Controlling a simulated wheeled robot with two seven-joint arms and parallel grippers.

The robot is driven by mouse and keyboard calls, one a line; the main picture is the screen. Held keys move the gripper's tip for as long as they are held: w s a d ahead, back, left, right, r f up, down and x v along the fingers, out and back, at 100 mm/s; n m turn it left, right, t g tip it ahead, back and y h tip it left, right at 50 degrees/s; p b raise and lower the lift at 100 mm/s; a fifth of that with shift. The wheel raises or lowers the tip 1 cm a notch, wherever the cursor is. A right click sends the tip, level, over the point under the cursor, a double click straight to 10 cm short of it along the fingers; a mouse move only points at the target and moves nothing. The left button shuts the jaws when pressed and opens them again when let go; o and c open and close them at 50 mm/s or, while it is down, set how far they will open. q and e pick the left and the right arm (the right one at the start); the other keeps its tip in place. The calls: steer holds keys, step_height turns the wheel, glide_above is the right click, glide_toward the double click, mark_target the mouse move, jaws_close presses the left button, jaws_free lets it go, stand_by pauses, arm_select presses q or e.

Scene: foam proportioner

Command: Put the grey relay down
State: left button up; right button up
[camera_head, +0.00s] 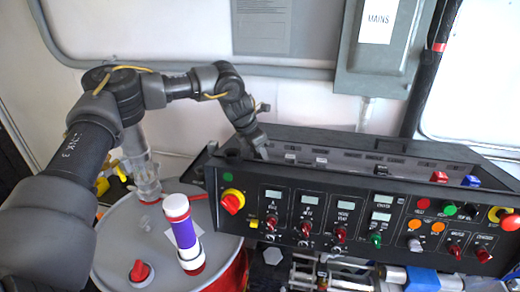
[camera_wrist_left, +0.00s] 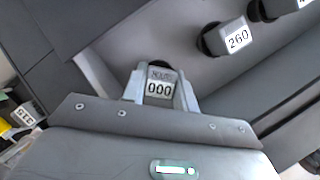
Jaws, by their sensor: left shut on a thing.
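The grey relay (camera_wrist_left: 159,89), with a white label reading 000, sits between the fingers of my left gripper (camera_wrist_left: 160,97) in the left wrist view. The gripper is shut on it. In the head view my left gripper (camera_head: 262,152) reaches down into the back left of the black console (camera_head: 345,195), and the relay is hidden there. I cannot tell whether the relay touches the console's inner floor. My right gripper is not in view.
Another relay, labelled 260 (camera_wrist_left: 237,39), stands to the right in the wrist view. A drum (camera_head: 120,245) carrying a white and purple cylinder (camera_head: 184,235) stands left of the console. A grey MAINS box (camera_head: 385,50) hangs on the wall behind.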

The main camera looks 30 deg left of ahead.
arm_select(q)
steer(key=shift+f, duration=0.15)
steer(key=shift+s+f, duration=0.1)
steer(key=shift+f, duration=0.05)
steer(key=o, duration=1)
steer(key=shift+c, duration=0.2)
